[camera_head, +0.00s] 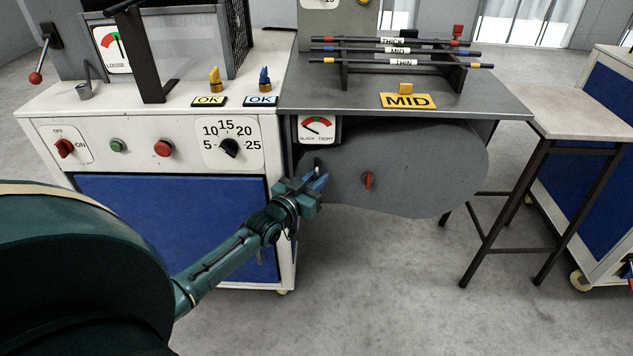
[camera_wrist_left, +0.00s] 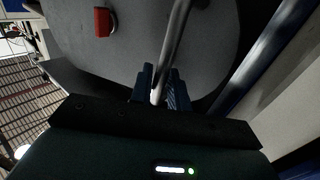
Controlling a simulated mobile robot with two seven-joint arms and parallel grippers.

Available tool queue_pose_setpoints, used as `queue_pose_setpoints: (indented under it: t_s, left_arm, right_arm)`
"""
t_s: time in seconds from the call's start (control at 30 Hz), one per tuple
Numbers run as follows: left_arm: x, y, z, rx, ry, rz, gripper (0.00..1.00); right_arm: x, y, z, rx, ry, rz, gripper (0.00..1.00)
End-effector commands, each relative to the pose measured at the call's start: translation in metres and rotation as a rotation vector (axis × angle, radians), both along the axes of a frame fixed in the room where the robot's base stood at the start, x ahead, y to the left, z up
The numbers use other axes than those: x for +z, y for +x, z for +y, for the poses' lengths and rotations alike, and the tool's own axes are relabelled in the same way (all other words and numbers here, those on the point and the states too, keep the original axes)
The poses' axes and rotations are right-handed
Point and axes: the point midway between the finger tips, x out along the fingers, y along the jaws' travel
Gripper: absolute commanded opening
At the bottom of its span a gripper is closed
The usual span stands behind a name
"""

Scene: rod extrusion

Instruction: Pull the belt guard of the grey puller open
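The belt guard (camera_head: 430,170) is a grey, rounded plate below the top of the grey puller (camera_head: 300,92). It appears to lie against the puller's front. A red latch knob (camera_head: 368,181) sits on its face and also shows in the left wrist view (camera_wrist_left: 104,22). A pale metal bar handle (camera_wrist_left: 176,45) stands near the guard's left end. My left gripper (camera_head: 316,180) is at this handle; in the left wrist view its fingers (camera_wrist_left: 159,88) lie close on either side of the bar and appear shut on it. My right gripper is out of view.
A SLACK/TIGHT gauge (camera_head: 317,128) is just above the gripper. A white cabinet with blue doors (camera_head: 170,215) stands to the left. A rod rack (camera_head: 395,52) and MID sign (camera_head: 408,101) are on top. A side table (camera_head: 577,118) stands right; the floor (camera_head: 390,290) in front is clear.

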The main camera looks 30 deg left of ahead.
Motion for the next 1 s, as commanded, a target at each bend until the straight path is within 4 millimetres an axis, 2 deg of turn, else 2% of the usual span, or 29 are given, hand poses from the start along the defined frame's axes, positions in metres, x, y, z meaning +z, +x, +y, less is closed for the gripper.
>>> queue_pose_setpoints:
  t_s: [0.27, 0.5, 1.0]
  left_arm:
    - [-0.0001, 0.0011, -0.0004, 0.000, 0.000, 0.001, 0.18]
    - [-0.0001, 0.0009, -0.0004, -0.001, 0.000, 0.001, 0.00]
    - [0.0004, 0.0004, -0.0009, 0.001, -0.001, 0.000, 0.00]
  right_arm:
    - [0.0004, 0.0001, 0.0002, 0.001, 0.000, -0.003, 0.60]
    - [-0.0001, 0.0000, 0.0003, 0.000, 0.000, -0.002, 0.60]
    - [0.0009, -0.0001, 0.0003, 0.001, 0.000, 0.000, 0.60]
